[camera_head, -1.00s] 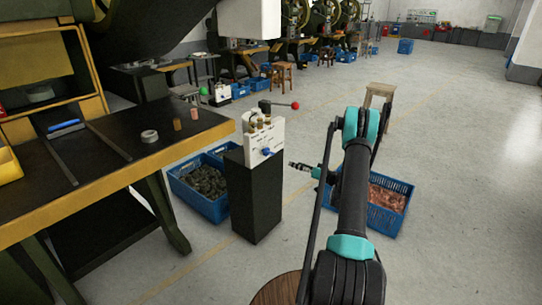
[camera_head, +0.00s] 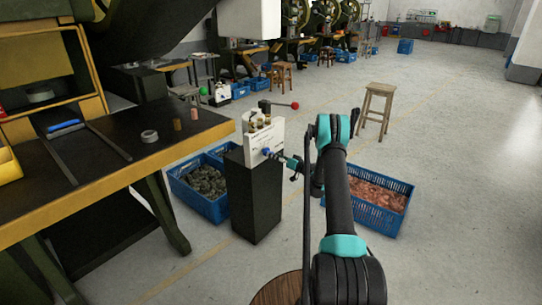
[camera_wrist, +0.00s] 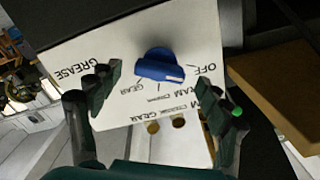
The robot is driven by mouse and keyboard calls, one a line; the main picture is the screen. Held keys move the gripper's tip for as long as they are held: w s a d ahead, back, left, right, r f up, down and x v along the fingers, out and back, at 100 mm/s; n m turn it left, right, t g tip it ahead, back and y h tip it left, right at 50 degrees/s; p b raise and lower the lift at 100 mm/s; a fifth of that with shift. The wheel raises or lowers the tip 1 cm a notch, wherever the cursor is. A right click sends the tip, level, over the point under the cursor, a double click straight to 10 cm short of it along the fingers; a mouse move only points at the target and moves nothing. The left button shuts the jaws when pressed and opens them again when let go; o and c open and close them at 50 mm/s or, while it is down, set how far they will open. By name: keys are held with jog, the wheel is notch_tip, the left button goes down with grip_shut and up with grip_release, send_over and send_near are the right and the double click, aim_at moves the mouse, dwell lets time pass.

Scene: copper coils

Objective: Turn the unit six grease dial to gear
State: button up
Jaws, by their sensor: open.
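The grease dial is a blue knob (camera_wrist: 157,66) on a white panel (camera_wrist: 105,42), which appears upside down in the wrist view. The panel reads GREASE, OFF, RAM and GEAR. The knob's white mark points right, towards the OFF label; the GEAR label is at its lower left. My gripper (camera_wrist: 157,80) is open, with one finger on each side of the knob and gaps to both. In the head view, my gripper (camera_head: 277,157) is at the panel (camera_head: 262,138) on a black pedestal (camera_head: 254,200), close to the blue knob (camera_head: 266,152).
A lever with a red ball (camera_head: 294,105) rises above the panel. A blue crate of dark parts (camera_head: 190,197) stands left of the pedestal, and a crate of copper parts (camera_head: 385,222) stands right. A workbench (camera_head: 100,195) is at the left. Open floor lies right.

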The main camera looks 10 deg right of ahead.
jog(key=shift+x, duration=1.5)
jog(key=c, duration=1.2)
jog(key=shift+o, duration=0.2)
